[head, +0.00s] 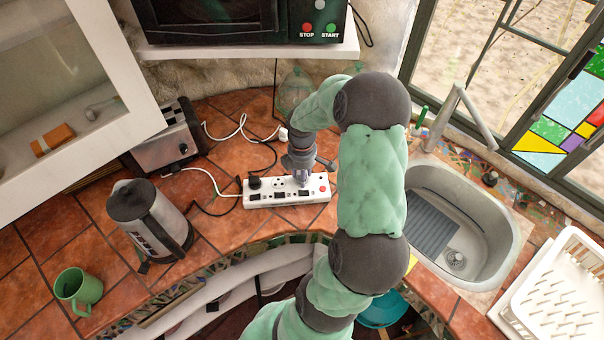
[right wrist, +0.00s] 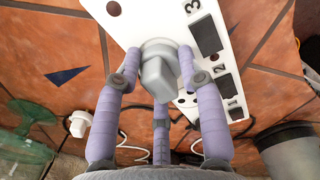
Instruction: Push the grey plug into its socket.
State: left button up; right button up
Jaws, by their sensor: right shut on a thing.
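The white power strip (head: 262,200) lies on the tiled counter, with numbered switches and a red button at its right end. My right gripper (head: 303,178) points down over its right half. In the right wrist view my right gripper (right wrist: 158,68) is shut on the grey plug (right wrist: 158,78), its purple fingers around it. The plug's round end is over the power strip (right wrist: 222,95); I cannot tell whether its pins are in a socket. The head view shows the plug poorly behind the fingers. My left gripper is out of view.
A black plug (head: 254,183) sits at the strip's left end. A loose white plug (head: 282,134) lies behind the strip. A toaster (head: 165,140), kettle (head: 150,220) and green mug (head: 78,290) stand left. A sink (head: 490,235) is right. Cords cross the tiles.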

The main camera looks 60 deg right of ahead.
jog(key=shift+f, duration=0.25)
jog(key=o, duration=1.2)
jog(key=shift+c, duration=0.2)
notch_tip(320, 180, up, 12)
